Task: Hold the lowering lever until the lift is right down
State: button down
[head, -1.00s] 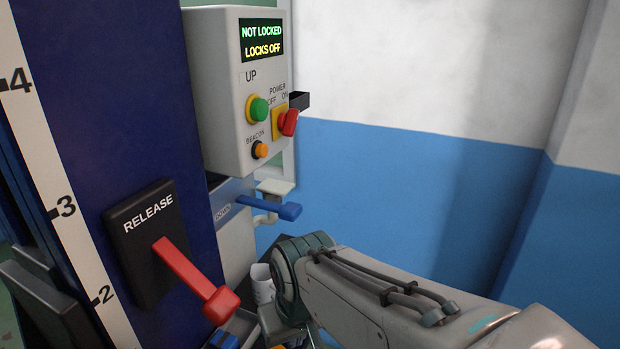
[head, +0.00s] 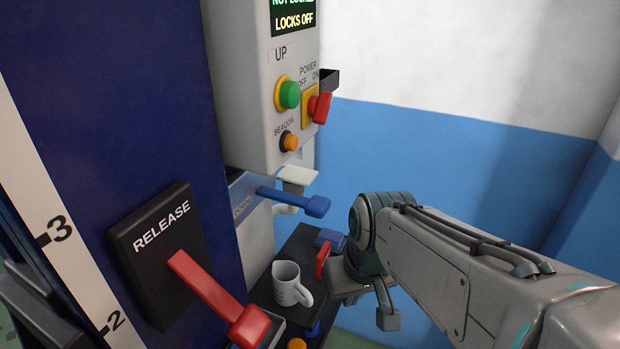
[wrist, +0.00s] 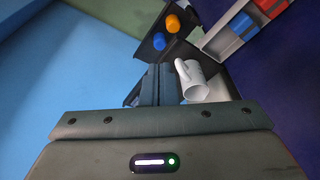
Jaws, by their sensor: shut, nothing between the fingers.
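The lowering lever, a blue handle marked DOWN (head: 300,203), sticks out below the control box in the head view, with nothing touching it. My gripper (wrist: 156,72) is shut and empty in the wrist view, its fingers beside a white mug. In the head view my arm's end is below and to the right of the lever, apart from it; my fingertips are not clear there.
A red RELEASE lever (head: 215,297) juts out at left. The control box (head: 250,105) has a green UP button; its partly cut-off display reads LOCKS OFF. A blue-and-white wall stands behind.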

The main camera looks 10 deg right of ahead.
jog(key=w+d+r+n+t+y+p, duration=0.1)
jog(key=w+d+r+n+y+p, duration=0.1)
jog(key=w+r+n, duration=0.3)
jog(key=w+d+r+n+t+y+p, duration=0.1)
jog(key=w+d+r+n+y+p, duration=0.2)
jog(key=w+r, duration=0.7)
notch_tip(320, 180, up, 3)
jog(key=shift+w+d+r+n+y+p, duration=0.1)
jog(key=shift+w+d+n+y+p, duration=0.25)
jog(key=shift+n+y, duration=0.65)
jog(key=p, duration=0.2)
send_over(312, 201)
jog(key=s+d, duration=0.2)
jog(key=d, duration=0.1)
notch_tip(312, 201, down, 6)
jog(key=shift+a+f, duration=0.15)
jog(key=shift+f, duration=0.1)
jog(key=f, duration=0.1)
jog(key=f+p, duration=0.1)
jog(key=f, duration=0.1)
jog(key=shift+w+a+f, duration=0.15)
jog(key=shift+a+f, duration=0.05)
jog(key=shift+f, duration=0.65)
jog(key=shift+f, duration=0.1)
